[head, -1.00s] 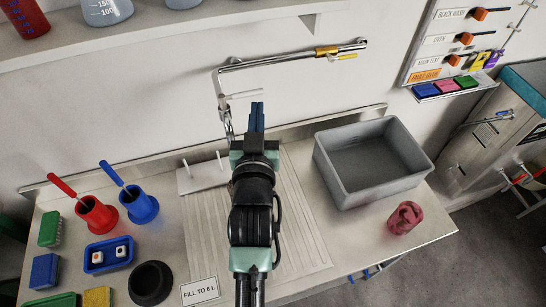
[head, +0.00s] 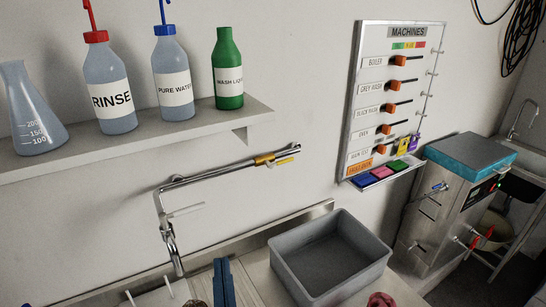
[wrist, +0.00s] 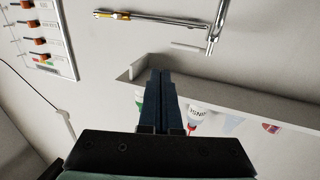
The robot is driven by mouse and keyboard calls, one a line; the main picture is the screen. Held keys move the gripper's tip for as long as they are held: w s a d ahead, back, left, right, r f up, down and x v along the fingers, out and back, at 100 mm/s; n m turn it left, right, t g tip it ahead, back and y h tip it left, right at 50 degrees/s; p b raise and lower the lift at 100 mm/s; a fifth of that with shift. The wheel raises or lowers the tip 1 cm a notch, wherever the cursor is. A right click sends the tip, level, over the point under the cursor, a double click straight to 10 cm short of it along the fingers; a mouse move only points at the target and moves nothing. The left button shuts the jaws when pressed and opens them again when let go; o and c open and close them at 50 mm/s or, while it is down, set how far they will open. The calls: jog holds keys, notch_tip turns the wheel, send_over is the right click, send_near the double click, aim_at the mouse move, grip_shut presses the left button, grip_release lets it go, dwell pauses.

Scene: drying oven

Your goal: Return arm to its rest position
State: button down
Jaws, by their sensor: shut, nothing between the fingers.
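My gripper (head: 224,283) shows at the bottom edge of the head view, its dark blue fingers together and pointing up toward the wall. In the wrist view my gripper (wrist: 161,100) is shut, with nothing between the fingers. It is over the work surface, left of the grey tub (head: 290,278) and below the tap (head: 165,225), apart from both. The rest of my arm is out of the head view.
A shelf (head: 200,135) holds a flask (head: 35,115), two wash bottles and a green bottle (head: 228,75). A machines board (head: 375,90) hangs on the wall. A steel machine with a teal lid (head: 470,150) stands at the right. The wall before my gripper is bare.

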jog(key=w+d+r+t+h, duration=0.1)
jog(key=d+r+t, duration=0.1)
jog(key=r, duration=0.8)
jog(key=w+d+r+t, duration=0.1)
jog(key=d+r+t, duration=0.15)
jog(key=r, duration=0.75)
jog(key=s+d+r+m+t+h, duration=0.1)
jog(key=s+d+r+t, duration=0.1)
jog(key=r, duration=0.4)
jog(key=s+d+r+m+t+h, duration=0.1)
jog(key=s+d+r, duration=0.1)
jog(key=r, duration=0.5)
jog(key=s+d+r+m+t+h, duration=0.1)
jog(key=s+r+t+h, duration=0.1)
jog(key=s+r, duration=0.2)
notch_tip(320, 180, up, 3)
jog(key=shift+s+d+r+t, duration=0.15)
jog(key=shift+s+d+t, duration=0.15)
jog(key=shift+d+t, duration=0.1)
